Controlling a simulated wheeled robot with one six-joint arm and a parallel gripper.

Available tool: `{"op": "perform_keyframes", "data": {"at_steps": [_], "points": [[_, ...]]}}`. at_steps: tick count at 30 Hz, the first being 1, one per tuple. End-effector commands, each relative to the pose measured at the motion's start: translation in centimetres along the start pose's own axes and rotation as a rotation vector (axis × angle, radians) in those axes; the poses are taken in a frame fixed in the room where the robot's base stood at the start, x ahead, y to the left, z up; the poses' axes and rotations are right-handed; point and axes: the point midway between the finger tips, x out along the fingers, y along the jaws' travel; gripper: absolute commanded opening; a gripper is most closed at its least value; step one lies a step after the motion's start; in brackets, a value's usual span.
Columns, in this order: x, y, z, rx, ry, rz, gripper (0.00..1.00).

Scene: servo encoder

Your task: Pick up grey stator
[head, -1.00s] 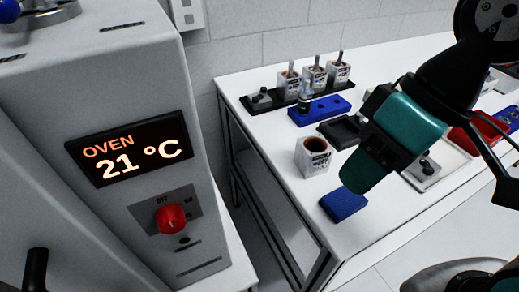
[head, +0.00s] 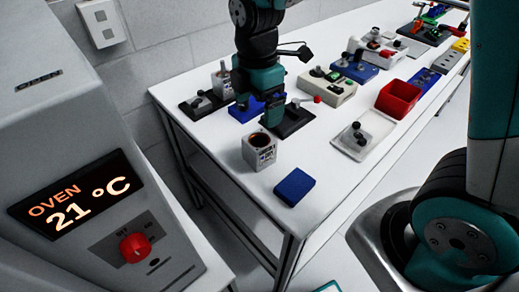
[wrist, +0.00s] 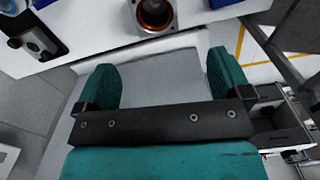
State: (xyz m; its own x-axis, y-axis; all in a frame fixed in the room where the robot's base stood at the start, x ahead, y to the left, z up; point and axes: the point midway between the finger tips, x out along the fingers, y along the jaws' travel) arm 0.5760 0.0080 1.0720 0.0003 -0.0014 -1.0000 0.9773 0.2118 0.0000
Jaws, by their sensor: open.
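The grey stator (head: 260,156), a squarish housing with a round copper-coloured opening on top, stands upright on the white table near its left front edge. My gripper (head: 257,108) is above and behind it in the head view, pointing down, with its teal fingers spread. In the wrist view the stator (wrist: 155,24) shows at the top edge, partly cut off, beyond my open fingers (wrist: 165,75). Nothing is between the fingers and they are apart from the stator.
A blue block (head: 294,187) lies just right of the stator. Behind are a black fixture (head: 290,121) and another grey motor part (head: 222,80), partly hidden by my arm. The oven (head: 70,200) stands front left.

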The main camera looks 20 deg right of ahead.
Motion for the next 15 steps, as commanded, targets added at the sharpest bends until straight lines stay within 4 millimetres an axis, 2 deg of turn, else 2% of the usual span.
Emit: {"op": "perform_keyframes", "data": {"at_steps": [3, 9, 15], "points": [[2.9, -0.1, 0.0, 0.001, 0.0, -0.008, 0.96], [7.0, -0.1, 0.1, 0.002, 0.001, -0.006, 0.96], [8.9, 0.0, 0.1, 0.003, 0.001, -0.001, 0.96]]}}
